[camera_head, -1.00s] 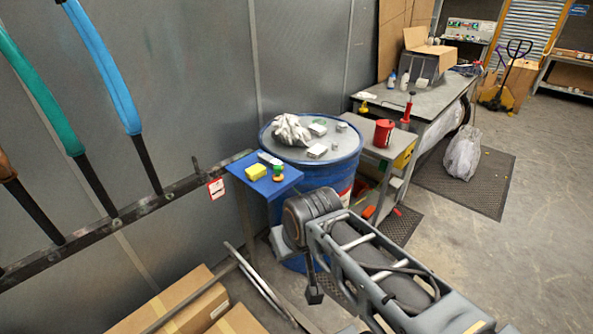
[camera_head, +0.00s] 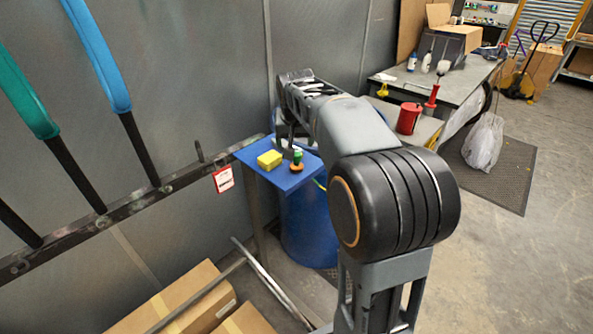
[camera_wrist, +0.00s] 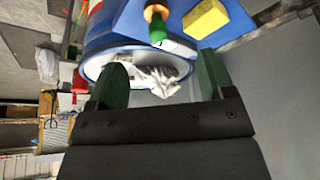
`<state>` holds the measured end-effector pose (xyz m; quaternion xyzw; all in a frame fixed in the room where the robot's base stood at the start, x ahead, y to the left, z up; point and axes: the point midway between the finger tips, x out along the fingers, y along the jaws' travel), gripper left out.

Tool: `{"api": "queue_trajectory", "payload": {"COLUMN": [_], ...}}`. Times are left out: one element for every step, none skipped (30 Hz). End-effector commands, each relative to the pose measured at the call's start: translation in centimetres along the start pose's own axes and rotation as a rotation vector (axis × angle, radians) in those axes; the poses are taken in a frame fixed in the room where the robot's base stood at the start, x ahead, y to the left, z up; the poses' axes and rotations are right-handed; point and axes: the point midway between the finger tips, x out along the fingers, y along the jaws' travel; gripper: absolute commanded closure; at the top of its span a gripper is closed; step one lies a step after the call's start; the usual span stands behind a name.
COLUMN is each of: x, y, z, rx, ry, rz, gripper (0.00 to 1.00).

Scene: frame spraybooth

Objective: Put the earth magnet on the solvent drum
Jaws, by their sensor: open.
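The blue solvent drum (camera_head: 308,222) stands behind a small blue shelf. My arm hides its top in the head view. In the wrist view the drum's rim (camera_wrist: 108,49) shows, with a crumpled white rag (camera_wrist: 152,80) on top. My gripper (camera_wrist: 163,78) is open and empty, its green fingers apart. In the head view my gripper (camera_head: 288,138) is over the far side of the shelf, beside the drum. I cannot tell which thing is the earth magnet. A yellow block (camera_head: 269,160) and a green-and-orange item (camera_head: 297,160) sit on the shelf (camera_head: 285,184).
A red can (camera_head: 408,118) stands on a cart right of the drum. A grey workbench (camera_head: 453,92) is behind it. Hoses (camera_head: 97,55) and a wall rail (camera_head: 125,206) are at left. Cardboard boxes (camera_head: 180,297) lie below.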

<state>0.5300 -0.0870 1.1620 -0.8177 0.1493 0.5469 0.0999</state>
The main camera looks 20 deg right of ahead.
Motion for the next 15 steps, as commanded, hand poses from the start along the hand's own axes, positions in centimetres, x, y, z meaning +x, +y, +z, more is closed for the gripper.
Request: {"api": "queue_trajectory", "payload": {"x": [1.0,1.4,1.9,2.4,2.9,3.6,4.1,4.7,5.4,5.9,6.5,7.1,7.6,8.0,8.5], "y": [0.2,0.3,0.4,0.4,0.5,0.5,0.5,0.5,0.6,0.6,0.6,0.6,0.6,0.6,0.6], "z": [-0.6,-0.9,-1.2,-1.4,-1.5,-1.6,-1.6,-1.6,-1.7,-1.7,-1.7,-1.7,-1.6,-1.7,-1.7], "rx": [0.012,0.017,0.024,0.027,0.029,0.031,0.033,0.033,0.033,0.033,0.033,0.033,0.032,0.032,0.032], "ry": [-0.002,-0.002,-0.003,-0.002,-0.003,-0.004,-0.004,-0.005,-0.004,-0.005,-0.005,-0.004,-0.004,-0.003,-0.003], "rz": [0.006,0.008,0.011,0.012,0.013,0.014,0.015,0.015,0.015,0.015,0.015,0.015,0.015,0.014,0.014], "gripper": [0.25,0.25,0.25,0.25,0.25,0.25,0.25,0.25,0.25,0.25,0.25,0.25,0.25,0.25,0.25]}}
